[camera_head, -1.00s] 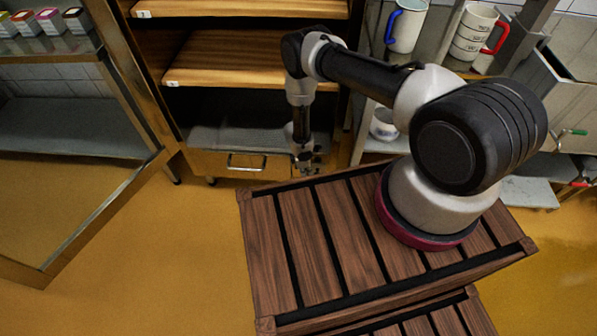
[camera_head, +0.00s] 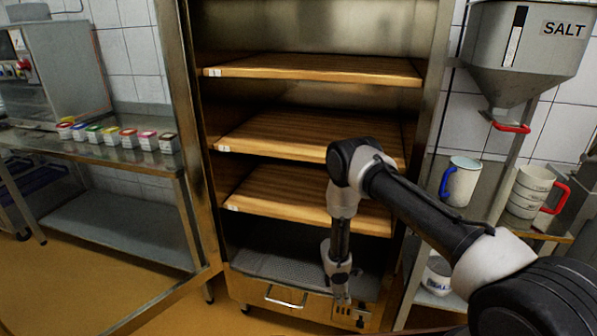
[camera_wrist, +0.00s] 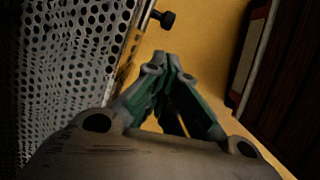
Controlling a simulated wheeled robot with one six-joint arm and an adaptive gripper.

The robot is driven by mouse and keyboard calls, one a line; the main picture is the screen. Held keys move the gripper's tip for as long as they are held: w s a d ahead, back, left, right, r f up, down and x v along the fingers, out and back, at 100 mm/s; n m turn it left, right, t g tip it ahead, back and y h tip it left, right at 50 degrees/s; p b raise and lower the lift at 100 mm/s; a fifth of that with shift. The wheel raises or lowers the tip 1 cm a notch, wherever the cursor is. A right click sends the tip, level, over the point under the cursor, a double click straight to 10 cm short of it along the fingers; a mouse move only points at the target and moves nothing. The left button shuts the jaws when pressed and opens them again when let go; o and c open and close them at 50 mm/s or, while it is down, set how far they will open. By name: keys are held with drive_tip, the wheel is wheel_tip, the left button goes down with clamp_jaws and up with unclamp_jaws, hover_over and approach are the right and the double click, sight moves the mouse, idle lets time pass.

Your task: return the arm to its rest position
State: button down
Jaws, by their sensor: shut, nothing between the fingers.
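My arm reaches in from the lower right of the head view and bends down at the elbow. My gripper (camera_head: 350,314) hangs low in front of the shelf cabinet's bottom drawer, pointing down. In the wrist view my gripper (camera_wrist: 168,60) has its fingertips together, with nothing between them. The yellow floor shows beyond the fingertips.
A cabinet with wooden shelves (camera_head: 320,68) stands behind the arm. A perforated metal surface (camera_wrist: 70,70) is close on the left in the wrist view. A blue-handled mug (camera_head: 461,182), stacked cups (camera_head: 527,190) and a salt hopper (camera_head: 530,50) are at right. A steel table (camera_head: 100,155) is at left.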

drive_tip(key=s+d+r+m+g+h, duration=0.2)
drive_tip(key=s+d+r, duration=0.25)
drive_tip(key=d, duration=0.25)
drive_tip(key=s+d+r+m, duration=0.1)
drive_tip(key=d+r+m, duration=0.1)
drive_tip(key=r, duration=0.9)
drive_tip(key=s+d+r+m+g, duration=0.1)
drive_tip(key=s+d+r+m, duration=0.15)
drive_tip(key=r, duration=0.85)
drive_tip(key=s+d+r+m, duration=0.1)
drive_tip(key=d+r+m, duration=0.15)
drive_tip(key=r, duration=0.85)
drive_tip(key=s+d+r+m+t+y, duration=0.1)
drive_tip(key=s+r+m+t, duration=0.1)
drive_tip(key=s+r, duration=0.4)
drive_tip(key=s+r+m+t+y, duration=0.2)
drive_tip(key=s+r, duration=0.5)
drive_tip(key=r, duration=0.7)
drive_tip(key=s+d+r+m+t+y, duration=0.1)
drive_tip(key=s+r+m+t, duration=0.1)
drive_tip(key=s+r, duration=0.4)
wheel_tip(320, 180, up, 4)
drive_tip(key=shift+s+d+r+m+t+y, duration=0.1)
drive_tip(key=shift+s+d+m+t+y, duration=0.2)
drive_tip(key=shift+t, duration=0.6)
drive_tip(key=shift+w, duration=0.1)
